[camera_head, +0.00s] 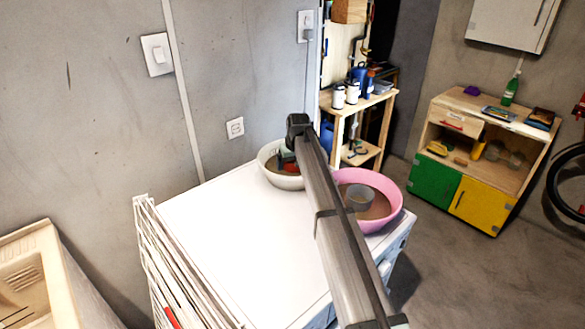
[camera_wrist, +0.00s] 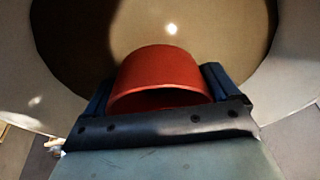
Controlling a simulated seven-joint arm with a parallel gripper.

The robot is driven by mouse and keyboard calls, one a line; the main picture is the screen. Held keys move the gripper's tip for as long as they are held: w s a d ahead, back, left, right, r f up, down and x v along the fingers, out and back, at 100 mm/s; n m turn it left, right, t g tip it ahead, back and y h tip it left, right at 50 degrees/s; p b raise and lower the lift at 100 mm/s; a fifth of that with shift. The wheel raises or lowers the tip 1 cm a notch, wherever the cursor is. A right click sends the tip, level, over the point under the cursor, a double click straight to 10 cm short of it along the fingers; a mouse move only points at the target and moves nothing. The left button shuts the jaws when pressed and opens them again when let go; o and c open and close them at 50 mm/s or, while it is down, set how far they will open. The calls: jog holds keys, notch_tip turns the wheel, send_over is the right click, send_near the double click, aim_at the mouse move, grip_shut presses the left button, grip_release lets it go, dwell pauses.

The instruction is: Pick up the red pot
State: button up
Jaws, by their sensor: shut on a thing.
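The red pot (camera_wrist: 160,75) lies between the two dark fingers of my gripper (camera_wrist: 157,88) in the wrist view, with its open rim facing the palm. The fingers are shut on it. Behind it is the brown bottom of the pale bowl (camera_wrist: 296,55). In the head view, the pale bowl (camera_head: 267,173) stands at the back of the white appliance top, and my gripper (camera_head: 285,160) reaches into it. Only a small red part of the pot (camera_head: 288,169) shows there. I cannot tell whether the pot touches the bowl's bottom.
A pink bowl (camera_head: 393,190) with a grey cup (camera_head: 360,197) inside stands right of my arm on the white appliance top (camera_head: 235,235). A white rack (camera_head: 170,260) is along its left side. The wall is close behind. The left part of the top is clear.

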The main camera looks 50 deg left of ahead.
jog(key=shift+c, duration=0.9)
notch_tip(320, 180, up, 10)
jog(key=s+a+n, duration=0.1)
jog(key=s+a, duration=0.3)
jog(key=s, duration=0.7)
jog(key=s+a+n, duration=0.2)
jog(key=s+a, duration=0.1)
jog(key=s, duration=0.9)
jog(key=s+d+n+g, duration=0.1)
jog(key=s+d, duration=0.6)
jog(key=s, duration=0.6)
jog(key=shift+s+f, duration=0.1)
jog(key=shift+f, duration=5.05)
jog(key=shift+f, duration=0.1)
